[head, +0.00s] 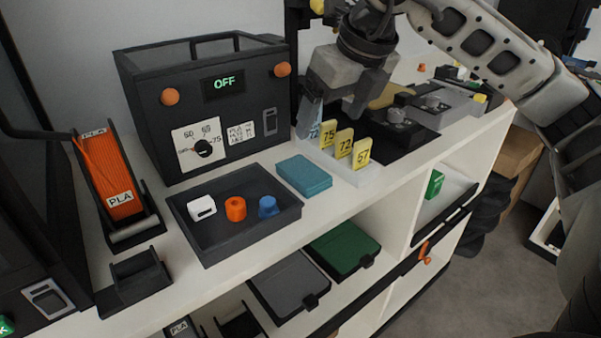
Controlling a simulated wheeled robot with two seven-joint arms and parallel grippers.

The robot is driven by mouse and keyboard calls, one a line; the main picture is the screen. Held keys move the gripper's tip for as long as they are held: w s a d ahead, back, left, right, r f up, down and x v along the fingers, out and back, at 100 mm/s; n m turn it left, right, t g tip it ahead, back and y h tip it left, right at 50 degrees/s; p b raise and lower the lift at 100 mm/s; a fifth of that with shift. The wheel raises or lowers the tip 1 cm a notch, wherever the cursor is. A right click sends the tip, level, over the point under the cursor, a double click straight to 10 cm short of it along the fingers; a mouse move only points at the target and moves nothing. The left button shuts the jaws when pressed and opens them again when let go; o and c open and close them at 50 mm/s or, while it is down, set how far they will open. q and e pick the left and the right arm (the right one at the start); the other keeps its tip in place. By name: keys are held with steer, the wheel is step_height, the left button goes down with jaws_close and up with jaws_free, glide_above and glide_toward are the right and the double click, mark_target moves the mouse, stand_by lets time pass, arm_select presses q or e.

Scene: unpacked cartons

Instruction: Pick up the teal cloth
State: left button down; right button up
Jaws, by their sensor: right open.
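The teal cloth (304,176) lies folded into a flat rectangle on the white counter. It sits at the right end of the dark tray, close to or against its rim; the exact contact is hard to tell. My right gripper (333,112) comes in from the upper right, with its fingers apart and pointing down. It is behind and a little right of the cloth in the picture, near the yellow number cards, with nothing seen between its fingers. The cloth is not touched by it. My left gripper does not show.
The dark tray (240,242) holds a white, an orange and a blue piece. A row of yellow number cards (344,142) stands right of the cloth. A black box reading OFF (222,88) stands behind. An orange spool (105,177) is at left.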

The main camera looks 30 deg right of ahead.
glide_toward(304, 170)
steer(key=f, duration=0.3)
steer(key=shift+w+f, duration=0.15)
steer(key=shift+w, duration=0.05)
steer(key=x, duration=0.2)
steer(key=w+x, duration=0.1)
steer(key=x, duration=0.1)
steer(key=shift+w+f, duration=0.2)
steer(key=shift+f, duration=0.2)
steer(key=shift+f, duration=0.2)
steer(key=c, duration=1.1)
steer(key=shift+r, duration=0.1)
